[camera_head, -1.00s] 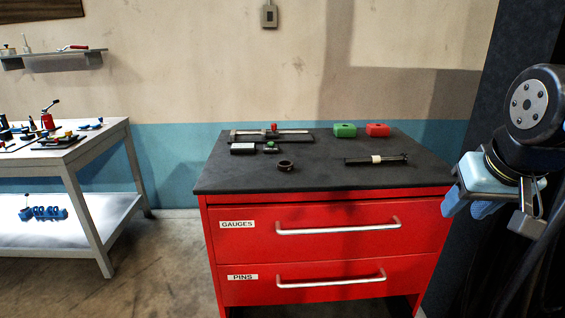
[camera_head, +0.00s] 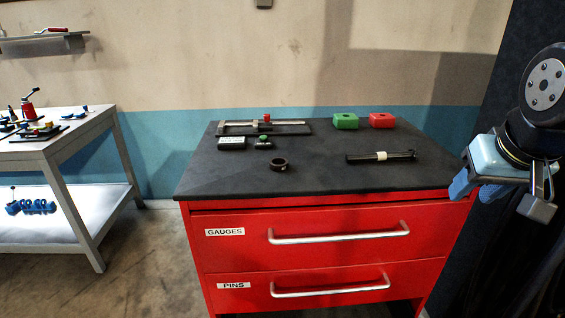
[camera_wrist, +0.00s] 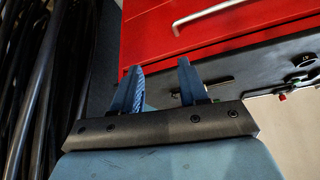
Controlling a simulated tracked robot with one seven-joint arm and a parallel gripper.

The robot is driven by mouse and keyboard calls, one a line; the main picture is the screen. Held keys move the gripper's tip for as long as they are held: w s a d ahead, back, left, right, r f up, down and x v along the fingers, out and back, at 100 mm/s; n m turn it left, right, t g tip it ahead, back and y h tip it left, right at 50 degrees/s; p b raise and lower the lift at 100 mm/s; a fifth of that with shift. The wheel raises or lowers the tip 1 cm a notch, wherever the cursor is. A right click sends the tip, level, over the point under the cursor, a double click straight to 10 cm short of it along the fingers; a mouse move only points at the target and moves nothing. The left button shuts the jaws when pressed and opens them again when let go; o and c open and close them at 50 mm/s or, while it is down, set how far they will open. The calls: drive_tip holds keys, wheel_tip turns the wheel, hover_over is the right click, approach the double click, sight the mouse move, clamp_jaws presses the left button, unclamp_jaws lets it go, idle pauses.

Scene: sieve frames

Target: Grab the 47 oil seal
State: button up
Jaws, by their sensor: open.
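A dark ring (camera_head: 278,164), the only ring-shaped part on the bench and so likely the oil seal, lies flat on the black top of the red cabinet (camera_head: 400,178), left of centre. A dark ring also shows at the right edge of the wrist view (camera_wrist: 304,60). My gripper (camera_head: 474,188) hangs off the cabinet's right side, well to the right of the ring. Its two blue fingers stand apart with nothing between them, also in the wrist view (camera_wrist: 160,68).
Behind the ring are a caliper-like gauge (camera_head: 285,128), a white-faced box (camera_head: 232,143) and a small green-topped piece (camera_head: 263,142). A dark rod with a pale band (camera_head: 380,156) lies right. Green (camera_head: 346,121) and red (camera_head: 382,120) blocks stand behind. A grey workbench (camera_head: 60,150) stands left.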

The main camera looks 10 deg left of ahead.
drive_tip(key=shift+o, duration=0.8)
drive_tip(key=shift+r, duration=0.1)
drive_tip(key=o, duration=0.4)
drive_tip(key=w+a+r, duration=0.1)
drive_tip(key=w, duration=0.1)
drive_tip(key=w+a+r, duration=0.1)
drive_tip(key=w+a, duration=0.1)
drive_tip(key=shift+a+r, duration=0.1)
drive_tip(key=shift+a, duration=0.15)
drive_tip(key=w+a+r+n, duration=0.1)
drive_tip(key=w+a, duration=0.2)
drive_tip(key=a, duration=0.7)
drive_tip(key=w+a+r+g+y, duration=0.1)
drive_tip(key=w+a, duration=0.2)
drive_tip(key=a, duration=0.7)
drive_tip(key=w+a+r+n, duration=0.1)
drive_tip(key=w+a, duration=0.2)
drive_tip(key=a, duration=0.7)
drive_tip(key=x, duration=1.2)
drive_tip(key=shift+s+a+f, duration=0.15)
drive_tip(key=shift+f, duration=0.35)
